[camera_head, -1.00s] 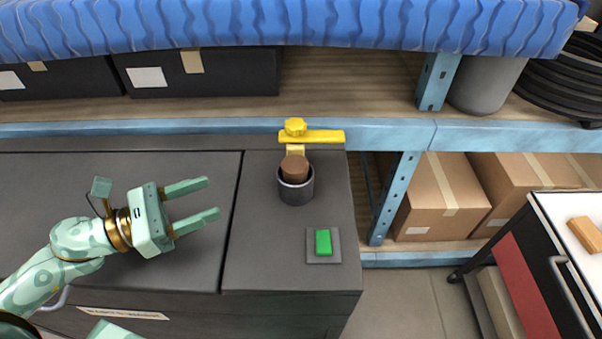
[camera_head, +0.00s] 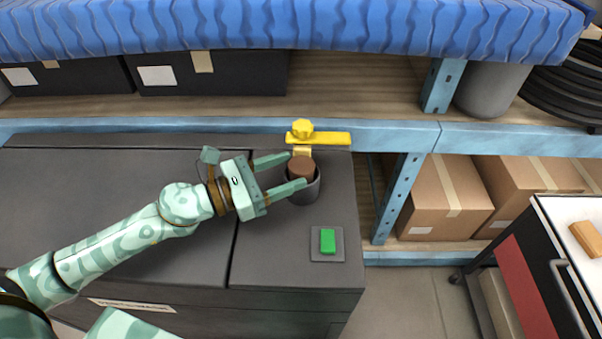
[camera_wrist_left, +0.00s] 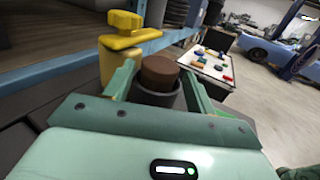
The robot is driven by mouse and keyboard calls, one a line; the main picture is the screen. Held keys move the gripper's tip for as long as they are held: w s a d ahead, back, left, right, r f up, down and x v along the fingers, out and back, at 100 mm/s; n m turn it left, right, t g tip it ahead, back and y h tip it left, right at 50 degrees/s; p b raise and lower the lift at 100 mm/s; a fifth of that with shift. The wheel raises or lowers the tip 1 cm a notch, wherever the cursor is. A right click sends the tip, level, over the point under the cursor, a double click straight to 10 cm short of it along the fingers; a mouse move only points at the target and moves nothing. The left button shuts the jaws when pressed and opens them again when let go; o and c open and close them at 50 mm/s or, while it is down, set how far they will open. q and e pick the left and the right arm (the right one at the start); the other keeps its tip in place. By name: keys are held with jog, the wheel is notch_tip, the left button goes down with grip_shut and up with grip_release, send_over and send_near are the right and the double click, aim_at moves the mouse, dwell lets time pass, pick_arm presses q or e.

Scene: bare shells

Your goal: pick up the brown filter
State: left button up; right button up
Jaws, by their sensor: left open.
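The brown filter (camera_head: 301,169) is a short brown cylinder standing in a dark grey round cup on the dark cabinet top. It also shows in the left wrist view (camera_wrist_left: 159,74), between the fingers. My left gripper (camera_head: 297,171) is open, with its fingertips at either side of the filter and cup rim. I cannot tell whether the fingers touch the filter. The filter's lower part is hidden inside the cup (camera_head: 304,192). My right gripper is not in view.
A yellow clamp with a knob (camera_head: 318,138) stands just behind the cup. A green block (camera_head: 327,241) lies on a grey pad in front. A blue shelf beam (camera_head: 400,135) runs behind. A white-topped cart (camera_head: 570,215) stands at the right.

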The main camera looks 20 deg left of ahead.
pick_arm(q)
jog(key=shift+x, duration=1.1)
jog(key=c, duration=0.8)
jog(key=shift+r, duration=0.1)
